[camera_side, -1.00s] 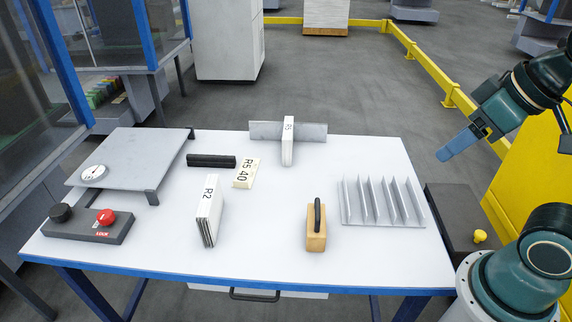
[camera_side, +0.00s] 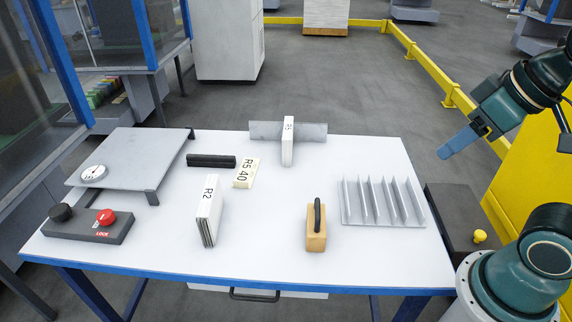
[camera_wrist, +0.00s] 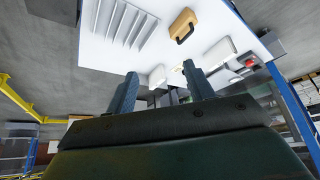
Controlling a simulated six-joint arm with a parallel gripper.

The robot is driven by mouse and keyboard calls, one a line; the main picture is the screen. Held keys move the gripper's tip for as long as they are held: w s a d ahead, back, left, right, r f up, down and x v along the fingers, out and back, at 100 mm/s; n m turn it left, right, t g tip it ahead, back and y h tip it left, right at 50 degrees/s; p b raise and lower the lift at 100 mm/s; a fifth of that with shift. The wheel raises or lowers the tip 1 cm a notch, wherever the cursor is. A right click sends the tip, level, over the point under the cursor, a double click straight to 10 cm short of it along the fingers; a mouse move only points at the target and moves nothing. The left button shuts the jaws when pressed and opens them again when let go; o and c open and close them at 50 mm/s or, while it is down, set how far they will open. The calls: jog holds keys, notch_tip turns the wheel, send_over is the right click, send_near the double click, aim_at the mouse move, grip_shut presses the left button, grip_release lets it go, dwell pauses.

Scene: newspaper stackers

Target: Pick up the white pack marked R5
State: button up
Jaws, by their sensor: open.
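The white pack marked R5 (camera_side: 288,150) stands upright and narrow near the back edge of the white table, against a grey metal plate (camera_side: 262,131). A white block that looks like this pack shows between my fingers in the wrist view (camera_wrist: 157,76). My gripper (camera_side: 445,153) is at the right in the side view, raised, well apart from the pack. In the wrist view my gripper (camera_wrist: 160,77) has its two blue-grey fingers spread, with nothing held between them.
Another white pack, marked R2 (camera_side: 208,212), stands at the front left.

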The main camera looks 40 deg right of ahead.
jog(key=w+d+r+m, duration=0.1)
jog(key=w+r, duration=0.2)
jog(key=w, duration=0.4)
jog(key=w+d+r+m, duration=0.1)
jog(key=w+r, duration=0.1)
jog(key=w, duration=0.5)
jog(key=m+g+h, duration=0.2)
jog(key=m+h, duration=0.1)
jog(key=m, duration=0.4)
send_over(288, 128)
jog(key=s+a, duration=0.3)
notch_tip(288, 128, down, 21)
jog(key=shift+r, duration=0.15)
jog(key=shift+x, duration=4.3)
jog(key=shift+d, duration=0.1)
